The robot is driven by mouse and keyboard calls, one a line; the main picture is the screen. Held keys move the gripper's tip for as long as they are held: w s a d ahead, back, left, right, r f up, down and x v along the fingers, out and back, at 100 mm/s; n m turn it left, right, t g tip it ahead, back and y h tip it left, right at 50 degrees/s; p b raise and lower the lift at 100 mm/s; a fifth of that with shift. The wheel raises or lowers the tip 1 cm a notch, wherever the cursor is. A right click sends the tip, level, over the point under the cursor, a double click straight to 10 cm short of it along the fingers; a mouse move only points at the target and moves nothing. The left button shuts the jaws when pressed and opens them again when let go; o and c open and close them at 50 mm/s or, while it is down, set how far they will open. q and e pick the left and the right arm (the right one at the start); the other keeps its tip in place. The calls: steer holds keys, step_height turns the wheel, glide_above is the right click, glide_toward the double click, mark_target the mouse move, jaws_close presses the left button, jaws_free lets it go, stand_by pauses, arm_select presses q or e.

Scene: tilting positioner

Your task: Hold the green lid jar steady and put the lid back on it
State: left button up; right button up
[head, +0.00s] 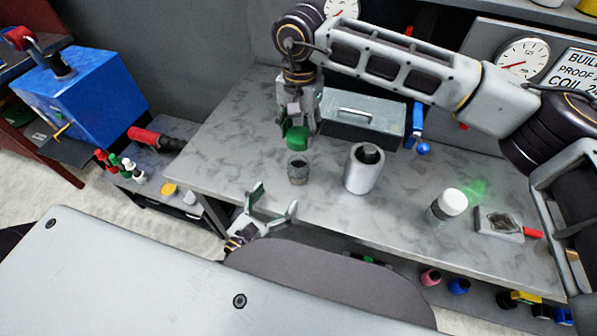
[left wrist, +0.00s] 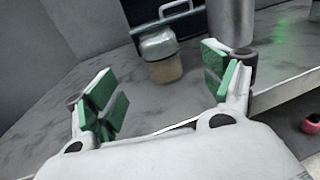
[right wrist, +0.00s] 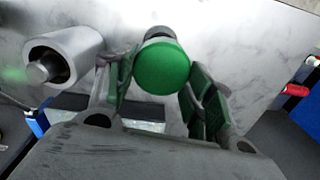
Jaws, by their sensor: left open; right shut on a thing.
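The jar (head: 298,171) is a small clear glass jar, upright and open on the grey bench. In the left wrist view the jar (left wrist: 163,62) shows brownish contents and lies ahead, between and beyond the fingers. The green lid (head: 297,138) is above the jar, apart from it, in my right gripper (head: 298,122), which is shut on it. In the right wrist view the lid (right wrist: 162,68) covers most of the jar (right wrist: 158,33). My left gripper (head: 270,204) is open and empty by the bench's front edge, short of the jar; it also shows in its wrist view (left wrist: 162,85).
A silver cylinder (head: 361,172) with a dark core stands close right of the jar. A grey toolbox (head: 365,122) is behind. A white-capped jar (head: 452,203) and a flat red-handled device (head: 500,224) stand further right. The bench (head: 225,150) left of the jar is clear.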

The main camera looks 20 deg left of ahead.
arm_select(q)
steer(key=shift+x, duration=4.75)
steer(key=shift+x, duration=1.15)
steer(key=c, duration=1.6)
steer(key=shift+o, duration=0.2)
arm_select(e)
glide_above(299, 159)
steer(key=shift+f, duration=2.45)
